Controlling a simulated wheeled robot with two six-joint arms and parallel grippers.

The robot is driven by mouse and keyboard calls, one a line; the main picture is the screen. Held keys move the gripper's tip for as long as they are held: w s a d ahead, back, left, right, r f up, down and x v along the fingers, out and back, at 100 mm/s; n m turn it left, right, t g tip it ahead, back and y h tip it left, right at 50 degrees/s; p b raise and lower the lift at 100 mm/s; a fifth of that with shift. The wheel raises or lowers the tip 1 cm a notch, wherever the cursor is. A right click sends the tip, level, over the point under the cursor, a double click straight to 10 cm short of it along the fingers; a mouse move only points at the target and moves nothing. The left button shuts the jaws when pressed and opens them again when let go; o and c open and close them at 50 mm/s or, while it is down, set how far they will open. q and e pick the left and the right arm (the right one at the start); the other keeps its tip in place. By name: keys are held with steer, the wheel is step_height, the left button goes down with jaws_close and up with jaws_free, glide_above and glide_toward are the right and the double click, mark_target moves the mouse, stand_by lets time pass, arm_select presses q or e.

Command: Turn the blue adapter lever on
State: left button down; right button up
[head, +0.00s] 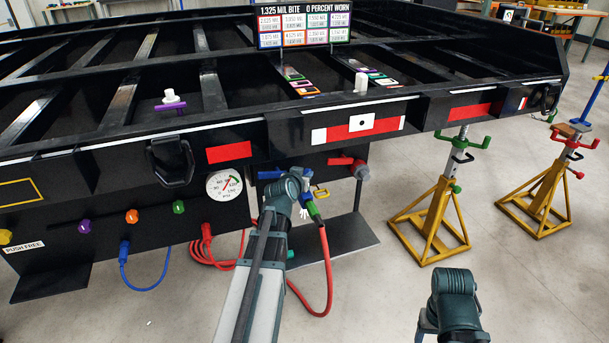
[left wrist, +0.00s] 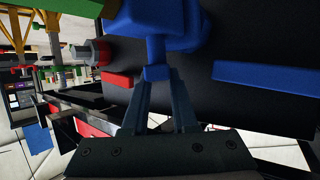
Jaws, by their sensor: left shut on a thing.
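The blue adapter (left wrist: 175,25) is on the dark front panel of the trailer frame; its body fills the upper middle of the left wrist view. A small blue lever tab (left wrist: 156,73) sticks out below it. My left gripper (left wrist: 157,82) is shut on this tab, one finger on each side. In the head view, my left gripper (head: 298,183) reaches the panel and hides most of the adapter; a bit of blue (head: 306,198) shows beside it. My right arm (head: 454,295) is low at the right; its fingers are not clear.
A red hose (head: 327,270) with a green end hangs close to my left gripper. A pressure gauge (head: 224,186) and several coloured knobs are to the left. Yellow jack stands (head: 437,215) stand at the right.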

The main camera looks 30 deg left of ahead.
arm_select(q)
steer(key=shift+n+y, duration=0.3)
steer(key=shift+y, duration=0.1)
steer(key=shift+a+n+g+y, duration=0.1)
steer(key=shift+n+g+y, duration=0.8)
steer(key=shift+n+y, duration=0.8)
steer(key=shift+s+a+n+g+y, duration=0.15)
steer(key=shift+n+g+y, duration=1.05)
steer(key=shift+n+y, duration=0.25)
steer(key=shift+s+n, duration=0.1)
steer(key=shift+n, duration=0.15)
steer(key=c, duration=0.7)
jaws_free()
steer(key=shift+p+v, duration=2.65)
steer(key=shift+v, duration=4.2)
